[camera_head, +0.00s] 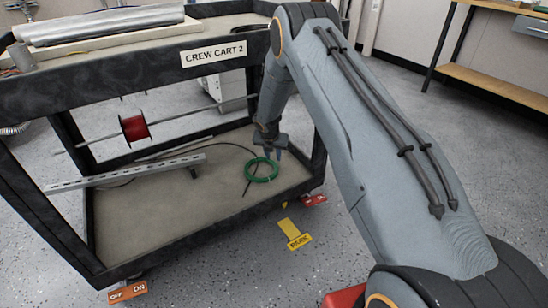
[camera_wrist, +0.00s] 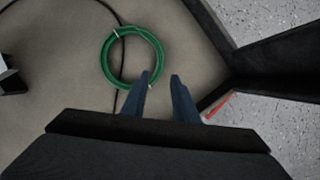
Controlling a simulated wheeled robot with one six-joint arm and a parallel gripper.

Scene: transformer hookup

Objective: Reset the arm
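My gripper (camera_head: 270,149) hangs at the end of my arm, inside the cart's lower level at its right end. In the wrist view my gripper (camera_wrist: 160,77) shows two blue-grey fingers with a clear gap between them and nothing held. A green coil of wire (camera_head: 262,179) lies on the lower shelf just below the fingers. The coil also shows in the wrist view (camera_wrist: 107,66), ahead and to the left of the fingertips. I cannot tell whether a finger touches it.
The black cart labelled CREW CART 2 (camera_head: 213,53) surrounds the gripper with its posts and upper shelf. A red spool (camera_head: 134,128) sits on a rod. A slotted metal bar (camera_head: 125,174) and black cable lie on the lower shelf. A yellow tag (camera_head: 293,233) lies on the floor.

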